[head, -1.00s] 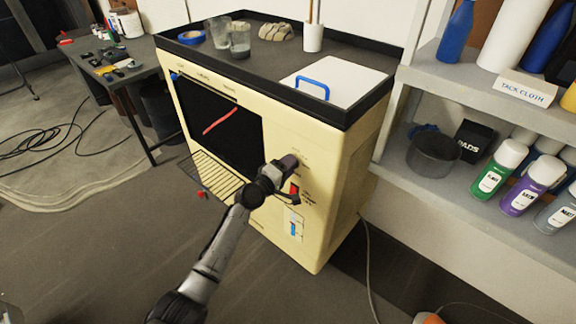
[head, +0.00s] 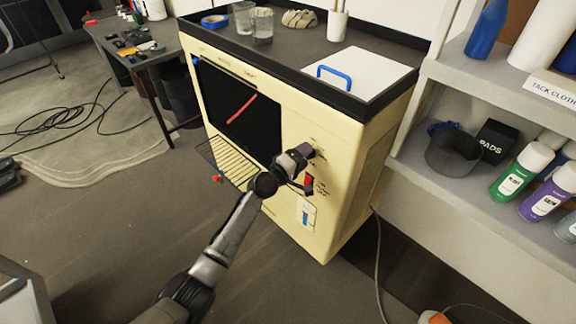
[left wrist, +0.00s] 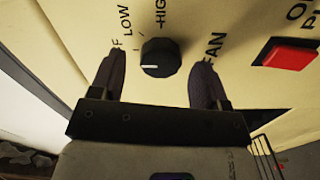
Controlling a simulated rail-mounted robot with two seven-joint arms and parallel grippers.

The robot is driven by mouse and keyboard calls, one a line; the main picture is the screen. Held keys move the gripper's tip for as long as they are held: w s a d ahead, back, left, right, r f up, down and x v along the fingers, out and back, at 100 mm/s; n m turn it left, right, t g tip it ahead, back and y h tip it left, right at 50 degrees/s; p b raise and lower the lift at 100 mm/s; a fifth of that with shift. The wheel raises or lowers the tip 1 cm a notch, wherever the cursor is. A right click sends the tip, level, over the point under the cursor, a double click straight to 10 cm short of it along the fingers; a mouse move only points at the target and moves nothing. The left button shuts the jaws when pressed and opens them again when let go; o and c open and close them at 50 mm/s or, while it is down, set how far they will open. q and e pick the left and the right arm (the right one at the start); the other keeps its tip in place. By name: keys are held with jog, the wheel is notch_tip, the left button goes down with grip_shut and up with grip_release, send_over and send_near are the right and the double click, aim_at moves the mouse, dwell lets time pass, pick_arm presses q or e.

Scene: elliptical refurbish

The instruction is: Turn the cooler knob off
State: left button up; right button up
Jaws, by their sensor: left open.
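The cooler is a cream box (head: 345,135) with a dark front window and a control panel on its right side. Its black knob (left wrist: 160,55) shows in the left wrist view, its white mark pointing left. Labels around it include LOW, HIGH and FAN; another at the left is partly hidden, ending in F. My left gripper (left wrist: 159,75) is open, one dark finger on each side of the knob, with visible gaps. In the head view the left gripper (head: 303,152) is at the panel and hides the knob. My right gripper is not in view.
A red switch (left wrist: 287,53) sits right of the knob in the wrist view; it also shows in the head view (head: 309,181). The cooler top holds glasses, tape and a white lid (head: 360,73) with a blue handle. Shelves (head: 455,185) with spray cans stand at right.

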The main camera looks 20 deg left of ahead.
pick_arm(q)
jog(key=p+v, duration=0.3)
jog(key=v, duration=1)
jog(key=shift+p, duration=0.35)
